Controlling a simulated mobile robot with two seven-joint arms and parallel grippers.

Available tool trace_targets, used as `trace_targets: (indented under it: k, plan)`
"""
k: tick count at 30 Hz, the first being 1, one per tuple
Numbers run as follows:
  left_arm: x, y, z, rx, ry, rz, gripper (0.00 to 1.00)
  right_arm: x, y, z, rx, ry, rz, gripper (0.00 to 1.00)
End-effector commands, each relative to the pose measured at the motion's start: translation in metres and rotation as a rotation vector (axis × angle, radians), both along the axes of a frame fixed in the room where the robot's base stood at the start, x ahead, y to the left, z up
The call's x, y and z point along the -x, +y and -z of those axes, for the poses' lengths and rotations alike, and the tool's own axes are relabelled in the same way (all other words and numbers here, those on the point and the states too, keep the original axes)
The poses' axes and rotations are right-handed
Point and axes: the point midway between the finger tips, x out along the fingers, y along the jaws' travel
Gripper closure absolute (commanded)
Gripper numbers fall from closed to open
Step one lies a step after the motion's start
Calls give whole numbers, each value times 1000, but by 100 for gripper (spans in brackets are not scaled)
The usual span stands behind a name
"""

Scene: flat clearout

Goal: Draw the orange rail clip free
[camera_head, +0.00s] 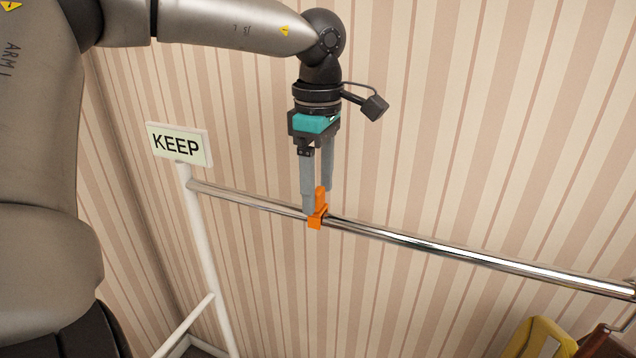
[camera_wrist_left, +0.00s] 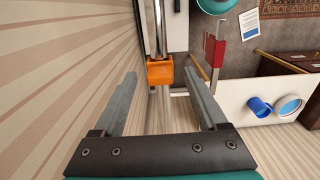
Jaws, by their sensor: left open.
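The orange rail clip (camera_head: 316,221) sits on the shiny metal rail (camera_head: 430,244), with its upright tab rising above the rail. My left gripper (camera_head: 316,200) points down over the clip, its two fingers on either side of the tab. In the left wrist view the clip (camera_wrist_left: 160,72) shows ahead between the open fingers (camera_wrist_left: 160,80), with visible gaps on both sides. The gripper is open and holds nothing. The rail also shows in the left wrist view (camera_wrist_left: 160,30), passing through the clip. My right gripper is not in view.
A white stand (camera_head: 203,245) with a KEEP sign (camera_head: 178,145) is at the rail's left end. The striped wall (camera_head: 430,120) runs close behind the rail. A yellow object (camera_head: 540,335) is at the lower right. The wrist view shows a blue cup (camera_wrist_left: 259,107) on a white surface (camera_wrist_left: 235,98).

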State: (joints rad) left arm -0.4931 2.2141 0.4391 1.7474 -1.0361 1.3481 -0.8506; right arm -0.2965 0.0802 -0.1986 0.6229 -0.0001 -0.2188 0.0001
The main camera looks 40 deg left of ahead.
Motion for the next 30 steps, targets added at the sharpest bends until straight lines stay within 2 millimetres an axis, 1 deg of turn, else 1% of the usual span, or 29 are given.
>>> trace_targets:
  k: [6, 26, 29, 30]
  plan:
    - [0, 0, 0, 0, 1, -1, 26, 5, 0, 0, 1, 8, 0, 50]
    - [0, 0, 0, -1, 1, 0, 100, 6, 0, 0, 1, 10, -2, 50]
    - [0, 0, 0, -1, 0, 0, 100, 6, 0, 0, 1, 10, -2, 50]
    - [0, 0, 0, -1, 0, 0, 63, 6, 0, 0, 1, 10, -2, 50]
